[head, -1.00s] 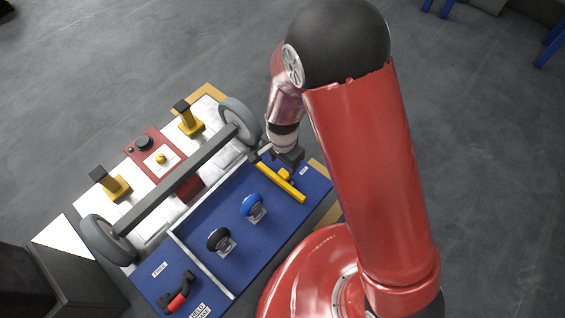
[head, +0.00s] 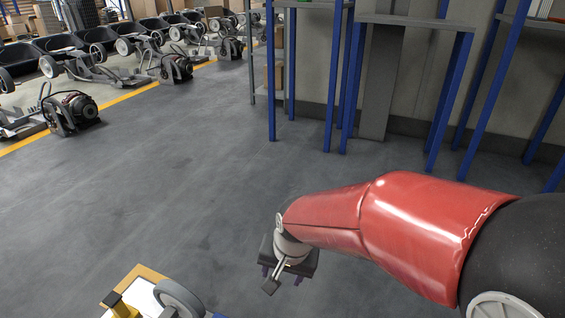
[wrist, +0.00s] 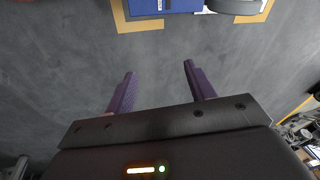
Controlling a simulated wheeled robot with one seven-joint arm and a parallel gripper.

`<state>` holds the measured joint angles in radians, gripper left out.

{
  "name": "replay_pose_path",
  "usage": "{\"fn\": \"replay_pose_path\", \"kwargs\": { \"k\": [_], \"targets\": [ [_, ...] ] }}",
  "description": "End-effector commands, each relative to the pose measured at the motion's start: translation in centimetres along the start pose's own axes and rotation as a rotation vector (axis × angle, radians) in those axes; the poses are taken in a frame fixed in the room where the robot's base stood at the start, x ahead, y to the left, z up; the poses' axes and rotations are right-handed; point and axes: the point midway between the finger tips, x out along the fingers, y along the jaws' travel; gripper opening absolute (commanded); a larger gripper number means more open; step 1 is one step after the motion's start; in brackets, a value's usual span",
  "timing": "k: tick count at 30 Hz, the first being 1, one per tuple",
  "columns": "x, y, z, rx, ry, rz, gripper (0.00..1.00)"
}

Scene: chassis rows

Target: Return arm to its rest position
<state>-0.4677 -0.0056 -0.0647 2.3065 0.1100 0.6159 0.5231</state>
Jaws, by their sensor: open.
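The gripper is open and empty.
Blue-legged racks (head: 440,90) stand along the back wall. The grey floor (head: 180,180) between is clear.

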Motion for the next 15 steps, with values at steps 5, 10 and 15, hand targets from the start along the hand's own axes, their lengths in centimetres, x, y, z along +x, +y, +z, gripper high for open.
{"fn": "replay_pose_path", "kwargs": {
  "k": [5, 10, 15],
  "targets": [
    [-9.9, 5.4, -0.2, -0.077, 0.121, -0.013, 0.55],
    [-16.5, 10.0, 1.9, -0.156, 0.228, 0.028, 0.55],
    [-20.0, 12.9, 4.1, -0.211, 0.296, 0.084, 0.55]
  ]
}}
